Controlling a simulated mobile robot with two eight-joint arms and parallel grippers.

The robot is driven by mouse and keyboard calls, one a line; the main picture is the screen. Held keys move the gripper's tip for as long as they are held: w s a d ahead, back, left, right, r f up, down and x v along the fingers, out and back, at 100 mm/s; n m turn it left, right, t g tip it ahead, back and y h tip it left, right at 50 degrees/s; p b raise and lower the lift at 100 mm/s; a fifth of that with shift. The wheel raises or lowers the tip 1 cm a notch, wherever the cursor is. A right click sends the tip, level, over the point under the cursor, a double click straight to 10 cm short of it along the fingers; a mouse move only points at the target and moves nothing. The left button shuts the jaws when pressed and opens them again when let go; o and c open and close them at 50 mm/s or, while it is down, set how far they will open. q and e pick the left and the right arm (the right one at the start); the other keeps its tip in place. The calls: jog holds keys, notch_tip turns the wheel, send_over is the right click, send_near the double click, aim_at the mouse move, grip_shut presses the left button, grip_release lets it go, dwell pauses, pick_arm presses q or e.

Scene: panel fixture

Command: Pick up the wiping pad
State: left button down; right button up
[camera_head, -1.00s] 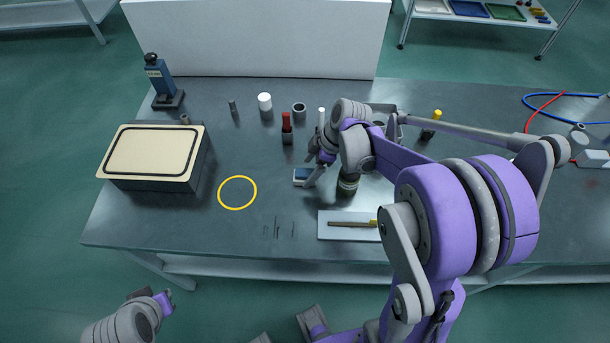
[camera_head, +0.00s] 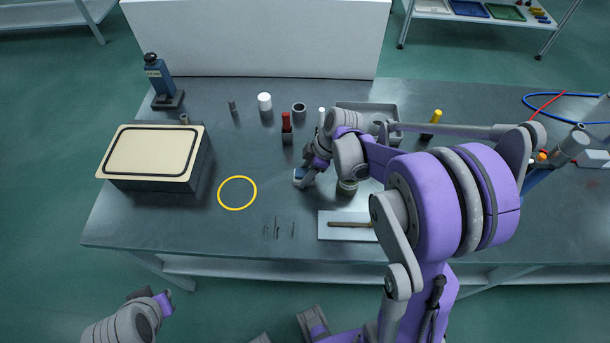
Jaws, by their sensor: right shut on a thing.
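The wiping pad (camera_head: 299,175) is a small block, dark blue on top with a pale edge, on the grey table right of the yellow ring. My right gripper (camera_head: 306,172) is down at the pad and shut on it; its fingers hide part of the pad. I cannot tell whether the pad is clear of the table. My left gripper (camera_head: 155,300) shows at the lower left, in front of the table and away from the pad; its jaws are too unclear to read.
A yellow ring (camera_head: 237,193) lies left of the pad. A dark box with a cream top (camera_head: 150,150) stands at the left. A red-topped item (camera_head: 287,128) stands behind the pad. A jar (camera_head: 347,187) and a white tray (camera_head: 340,232) are close at the right and front.

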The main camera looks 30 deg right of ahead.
aim_at(305, 172)
jog(key=shift+r+p, duration=0.5)
jog(key=shift+r, duration=4.55)
